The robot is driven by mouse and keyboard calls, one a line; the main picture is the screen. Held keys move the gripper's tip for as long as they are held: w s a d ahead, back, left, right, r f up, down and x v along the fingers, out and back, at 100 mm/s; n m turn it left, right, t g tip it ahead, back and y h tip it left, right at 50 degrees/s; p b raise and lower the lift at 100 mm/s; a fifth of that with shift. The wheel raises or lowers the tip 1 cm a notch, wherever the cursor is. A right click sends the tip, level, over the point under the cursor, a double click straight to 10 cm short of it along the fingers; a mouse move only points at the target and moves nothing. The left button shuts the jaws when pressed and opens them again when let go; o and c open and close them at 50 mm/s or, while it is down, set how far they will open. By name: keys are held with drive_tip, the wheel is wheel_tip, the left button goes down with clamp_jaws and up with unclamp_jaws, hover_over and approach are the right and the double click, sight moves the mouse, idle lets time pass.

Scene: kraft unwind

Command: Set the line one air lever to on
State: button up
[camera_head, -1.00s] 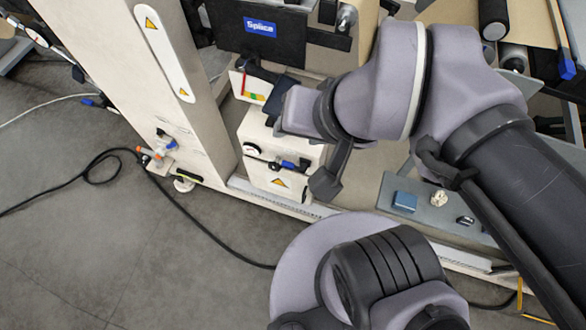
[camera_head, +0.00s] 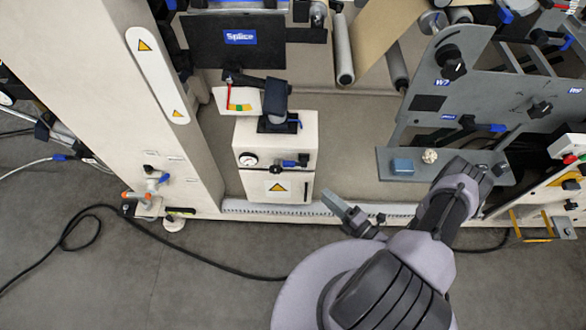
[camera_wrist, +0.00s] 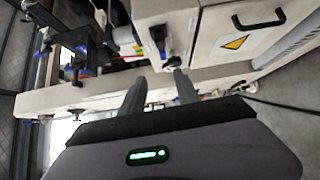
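Several small valves with blue levers show in the head view, and I cannot read which one is the line one air lever. One blue lever (camera_head: 290,162) is on the front of the cream box (camera_head: 250,135), right of a round gauge (camera_head: 248,159). A valve with orange and blue parts (camera_head: 148,190) is low on the cream column. My gripper (camera_wrist: 157,82) has its two fingers apart with nothing between them. In the head view it is low, right of and below the box, clear of the levers.
A black hose (camera_head: 200,245) lies across the floor. A grey panel with knobs (camera_head: 450,75) stands at the right. The floor at lower left is mostly clear.

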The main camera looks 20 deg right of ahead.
sight(291, 166)
drive_tip(key=shift+m, duration=0.3)
drive_tip(key=b+x, duration=0.1)
drive_tip(key=x, duration=0.4)
drive_tip(key=b+x, duration=0.2)
drive_tip(key=x, duration=0.3)
drive_tip(key=b+x, duration=0.1)
drive_tip(key=x, duration=0.5)
drive_tip(key=shift+w+f+b, duration=0.15)
drive_tip(key=shift+f+b, duration=0.15)
drive_tip(key=shift+f, duration=0.15)
drive_tip(key=shift+w+a+r, duration=0.1)
drive_tip(key=shift+w+a, duration=0.15)
drive_tip(key=shift+w, duration=0.2)
drive_tip(key=shift+c, duration=0.5)
clamp_jaws()
